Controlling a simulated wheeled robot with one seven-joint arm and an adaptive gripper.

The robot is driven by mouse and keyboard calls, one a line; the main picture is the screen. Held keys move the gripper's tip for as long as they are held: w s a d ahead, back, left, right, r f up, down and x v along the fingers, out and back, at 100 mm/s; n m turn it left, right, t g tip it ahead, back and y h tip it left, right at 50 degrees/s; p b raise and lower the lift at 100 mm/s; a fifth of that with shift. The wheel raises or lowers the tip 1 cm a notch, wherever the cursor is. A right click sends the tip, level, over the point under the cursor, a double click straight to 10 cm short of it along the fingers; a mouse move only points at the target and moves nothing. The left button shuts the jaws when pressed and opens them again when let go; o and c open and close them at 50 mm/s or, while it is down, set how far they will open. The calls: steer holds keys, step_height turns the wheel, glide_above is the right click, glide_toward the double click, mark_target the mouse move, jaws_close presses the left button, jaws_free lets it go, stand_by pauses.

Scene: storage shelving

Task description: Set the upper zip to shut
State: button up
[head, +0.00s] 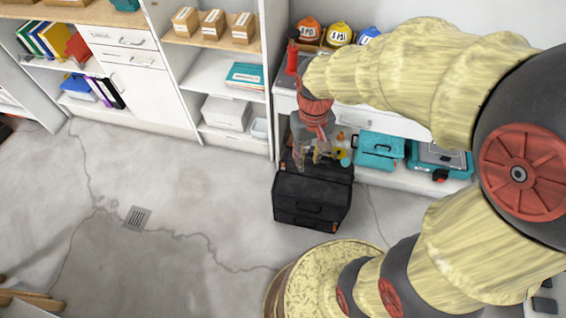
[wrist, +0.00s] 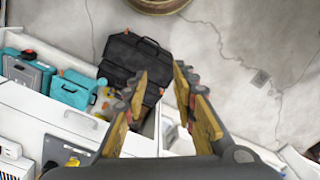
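A black bag or case (head: 312,200) with handles stands on the floor in front of the shelving. It also shows in the wrist view (wrist: 130,55), up and left of the fingertips. Its zips are too small to make out, so I cannot tell whether the upper one is open or shut. My gripper (head: 313,160) points down and overlaps the back part of the bag in the head view. In the wrist view its two yellow-padded fingers (wrist: 160,78) are spread, with nothing held between them. They appear apart from the bag.
A teal toolbox (head: 378,148) and another teal case (head: 437,160) sit on the low shelf to the right. Small yellow items (head: 343,158) lie behind the bag. The floor (head: 190,205) left of the bag is clear.

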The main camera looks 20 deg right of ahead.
steer(key=w+f+g+p, duration=0.1)
steer(key=w+f+p, duration=0.1)
steer(key=w+f, duration=0.3)
steer(key=w+f+g+p, duration=0.1)
steer(key=w+f+p, duration=0.15)
steer(key=f, duration=0.45)
steer(key=n+t+p, duration=0.2)
steer(key=n+p, duration=0.1)
steer(key=n, duration=0.2)
glide_above(283, 164)
step_height(283, 164, down, 24)
steer(key=shift+s, duration=0.1)
steer(key=shift+w+f+b, duration=0.1)
steer(key=shift+w+b, duration=0.1)
steer(key=shift+b, duration=0.1)
step_height(283, 164, down, 8)
steer(key=shift+r+b, duration=0.2)
steer(key=shift+b, duration=0.8)
steer(key=c, duration=0.3)
jaws_close()
